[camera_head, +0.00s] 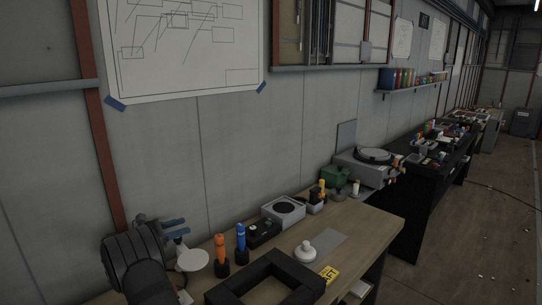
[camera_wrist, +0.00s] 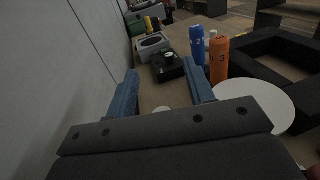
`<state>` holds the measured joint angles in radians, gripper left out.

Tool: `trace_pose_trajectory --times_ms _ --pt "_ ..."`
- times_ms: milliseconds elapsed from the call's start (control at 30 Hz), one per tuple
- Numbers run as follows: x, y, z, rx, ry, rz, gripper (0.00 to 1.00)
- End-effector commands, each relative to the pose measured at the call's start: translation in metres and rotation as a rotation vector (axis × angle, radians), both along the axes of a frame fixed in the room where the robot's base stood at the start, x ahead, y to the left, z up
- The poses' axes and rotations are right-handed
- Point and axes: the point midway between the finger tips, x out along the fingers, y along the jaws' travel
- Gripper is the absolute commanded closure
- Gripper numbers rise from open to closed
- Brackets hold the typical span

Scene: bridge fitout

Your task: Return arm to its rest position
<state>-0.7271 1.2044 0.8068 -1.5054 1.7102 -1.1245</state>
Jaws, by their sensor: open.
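My gripper (camera_head: 184,226) is at the lower left in the head view, close to the wall at the left end of the wooden workbench (camera_head: 365,232). Its two blue fingers are apart with nothing between them. In the wrist view the gripper (camera_wrist: 162,82) also shows open and empty, with the bench seen beyond the fingers. A white disc (camera_head: 192,260) is close beside the gripper in the head view; it shows right of the right finger in the wrist view (camera_wrist: 262,100).
Orange (camera_head: 221,252) and blue (camera_head: 241,240) bottles stand upright near the gripper. A black square frame (camera_head: 225,292), a black box (camera_head: 263,231), a grey box (camera_head: 278,214) and a white knobbed piece (camera_head: 305,254) occupy the bench. The wall (camera_head: 190,150) rises close behind; space above the bench is clear.

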Motion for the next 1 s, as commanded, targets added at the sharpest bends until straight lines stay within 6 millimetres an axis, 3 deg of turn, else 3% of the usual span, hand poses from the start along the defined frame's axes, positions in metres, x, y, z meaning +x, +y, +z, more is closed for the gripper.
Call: trace_pose_trajectory --times_ms 67,400,833,1000 --pt "0.001 0.011 -0.008 -0.001 0.001 0.002 0.52" --pt "0.001 0.014 -0.045 0.000 0.002 0.001 0.52" --pt "0.001 0.014 -0.048 0.000 0.001 0.001 0.52" --pt "0.001 0.014 -0.036 0.001 0.001 0.001 0.52"
